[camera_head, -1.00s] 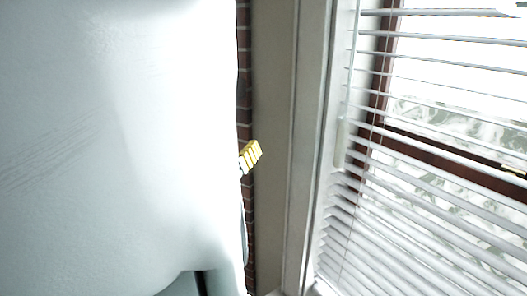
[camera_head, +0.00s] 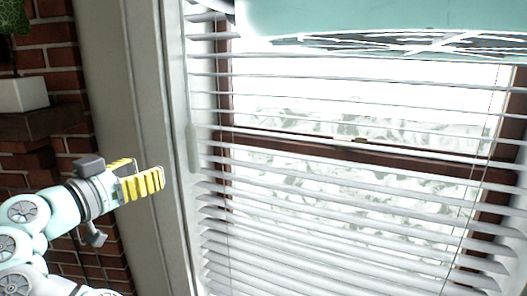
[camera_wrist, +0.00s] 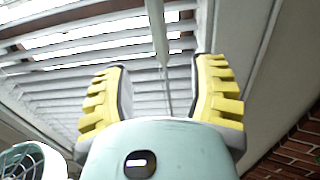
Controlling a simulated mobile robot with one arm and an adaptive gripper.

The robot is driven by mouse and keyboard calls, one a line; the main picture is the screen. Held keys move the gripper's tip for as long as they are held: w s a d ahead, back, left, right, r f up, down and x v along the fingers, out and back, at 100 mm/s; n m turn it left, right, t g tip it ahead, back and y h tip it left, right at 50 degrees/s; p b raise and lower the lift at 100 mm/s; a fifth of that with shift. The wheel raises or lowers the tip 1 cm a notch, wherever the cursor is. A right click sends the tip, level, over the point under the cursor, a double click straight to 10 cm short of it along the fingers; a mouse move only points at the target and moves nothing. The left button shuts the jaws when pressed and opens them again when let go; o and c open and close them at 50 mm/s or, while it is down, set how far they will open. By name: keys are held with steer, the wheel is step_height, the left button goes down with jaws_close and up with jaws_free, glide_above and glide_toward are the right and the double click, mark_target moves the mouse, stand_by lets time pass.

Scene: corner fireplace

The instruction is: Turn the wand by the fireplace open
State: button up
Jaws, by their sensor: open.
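The wand (camera_head: 192,148) is a thin pale rod with a thicker lower grip, hanging upright at the left edge of the white window blinds (camera_head: 330,171). My gripper (camera_head: 141,178) has yellow ribbed fingers and is open, just left of and a little below the wand's grip in the head view. In the wrist view my gripper (camera_wrist: 160,78) is spread wide and empty. There the wand (camera_wrist: 157,32) comes down from the top edge, in line with the gap between the fingers. It looks apart from both fingers; the depth between them is hard to judge.
The pale window frame (camera_head: 135,130) stands behind my gripper. A brick wall (camera_head: 52,62) with a dark ledge (camera_head: 40,122) and a white box (camera_head: 22,94) is at the left. A large pale teal shape covers the top of the window.

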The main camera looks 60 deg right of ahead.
mark_target(189, 153)
steer(key=d+p, duration=0.2)
steer(key=d, duration=0.1)
steer(key=d+p, duration=0.3)
steer(key=d, duration=0.1)
steer(key=d+p, duration=0.2)
steer(key=d, duration=0.1)
steer(key=shift+w+d+r+p, duration=0.15)
steer(key=shift+w+d+p, duration=0.45)
steer(key=shift+d+p, duration=0.55)
steer(key=shift+d, duration=0.5)
jaws_close()
